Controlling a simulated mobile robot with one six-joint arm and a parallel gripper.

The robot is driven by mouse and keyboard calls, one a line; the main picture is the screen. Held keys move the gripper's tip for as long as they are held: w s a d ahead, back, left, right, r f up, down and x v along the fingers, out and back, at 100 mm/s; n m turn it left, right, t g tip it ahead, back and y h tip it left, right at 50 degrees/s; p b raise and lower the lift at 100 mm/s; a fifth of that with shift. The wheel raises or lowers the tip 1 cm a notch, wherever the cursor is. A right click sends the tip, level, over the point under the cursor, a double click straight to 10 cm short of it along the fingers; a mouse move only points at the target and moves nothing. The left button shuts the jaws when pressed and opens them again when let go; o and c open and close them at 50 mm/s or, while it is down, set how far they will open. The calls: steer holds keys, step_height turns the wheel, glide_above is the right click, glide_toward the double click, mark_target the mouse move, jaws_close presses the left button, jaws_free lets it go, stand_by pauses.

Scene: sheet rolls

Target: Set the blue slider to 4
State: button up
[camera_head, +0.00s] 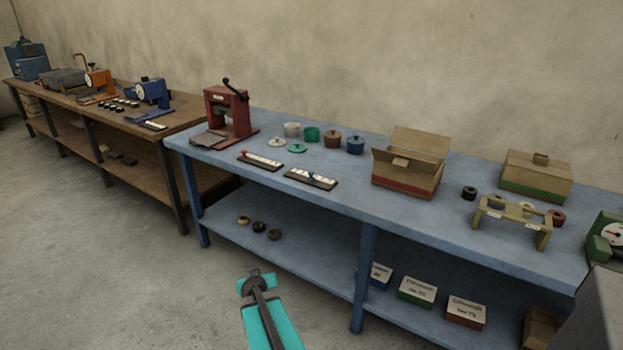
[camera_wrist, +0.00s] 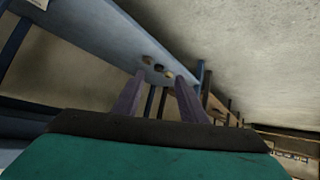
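The blue slider (camera_head: 310,179) is a dark strip with a white scale and a blue knob, lying flat near the front edge of the blue table (camera_head: 345,200). Its scale marks and the knob's exact setting are too small to read. My gripper (camera_head: 254,273) is low in front of the table, over the floor and well away from the slider. In the wrist view my gripper (camera_wrist: 159,80) shows two fingers apart with nothing between them. The slider cannot be made out in the wrist view.
A similar slider with a red knob (camera_head: 260,161) lies to the left. Behind are lidded pots (camera_head: 355,144) and a red press (camera_head: 228,115); an open carton (camera_head: 408,165) stands to the right. The lower shelf (camera_head: 300,245) holds small rings and boxes. The floor in front is clear.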

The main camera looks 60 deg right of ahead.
steer(key=s+d+r+m+t+h, duration=0.1)
steer(key=d+r+t+h, duration=0.1)
steer(key=d+r, duration=0.55)
steer(key=s+d+r+t+h, duration=0.1)
steer(key=s+d+r+h, duration=0.1)
steer(key=d+r, duration=0.55)
steer(key=t+h+b, duration=0.1)
steer(key=t, duration=0.2)
glide_toward(312, 174)
steer(key=v, duration=0.3)
steer(key=shift+w+d, duration=0.15)
steer(key=shift+w+d, duration=0.1)
steer(key=shift+b+x, duration=0.55)
steer(key=shift+x, duration=6.25)
jaws_close()
